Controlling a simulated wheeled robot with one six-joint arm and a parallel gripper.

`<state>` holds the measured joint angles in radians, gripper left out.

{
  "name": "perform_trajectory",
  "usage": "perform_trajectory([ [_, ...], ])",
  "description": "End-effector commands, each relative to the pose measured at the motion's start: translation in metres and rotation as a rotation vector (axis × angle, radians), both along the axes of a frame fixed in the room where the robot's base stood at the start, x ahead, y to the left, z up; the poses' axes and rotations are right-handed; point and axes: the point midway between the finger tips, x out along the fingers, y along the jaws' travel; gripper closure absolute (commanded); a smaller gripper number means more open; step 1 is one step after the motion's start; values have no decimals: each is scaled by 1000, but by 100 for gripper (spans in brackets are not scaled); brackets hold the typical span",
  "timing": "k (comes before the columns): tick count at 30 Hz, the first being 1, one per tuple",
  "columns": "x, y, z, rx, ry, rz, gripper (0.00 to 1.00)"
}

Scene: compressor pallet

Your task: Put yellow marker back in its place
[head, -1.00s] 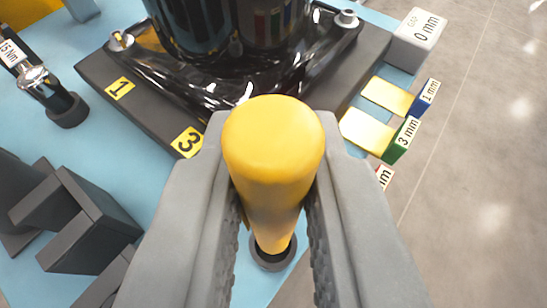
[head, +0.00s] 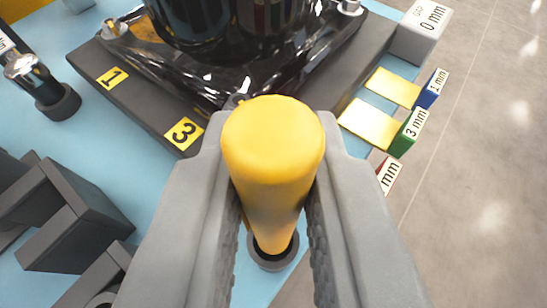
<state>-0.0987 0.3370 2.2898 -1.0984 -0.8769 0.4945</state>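The yellow marker (head: 272,160) is between the two grey fingers of my gripper (head: 275,195), with its rounded end up towards the camera. The fingers are closed on its sides. Its narrow lower end points at a dark round holder (head: 272,258) on the light blue surface. The lower end overlaps the holder's opening in the picture; I cannot tell whether it is inside or just above it.
A black compressor (head: 235,50) stands on a dark plate (head: 150,100) labelled 1 and 3. A torque tool (head: 40,85) and dark brackets (head: 80,215) are at left.

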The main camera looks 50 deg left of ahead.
Motion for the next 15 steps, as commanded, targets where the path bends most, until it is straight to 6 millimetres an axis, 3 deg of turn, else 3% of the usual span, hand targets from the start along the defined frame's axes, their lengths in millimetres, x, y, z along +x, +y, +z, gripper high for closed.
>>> perform_trajectory([
  [15, 0, 0, -8, 1, 1, 0, 100],
])
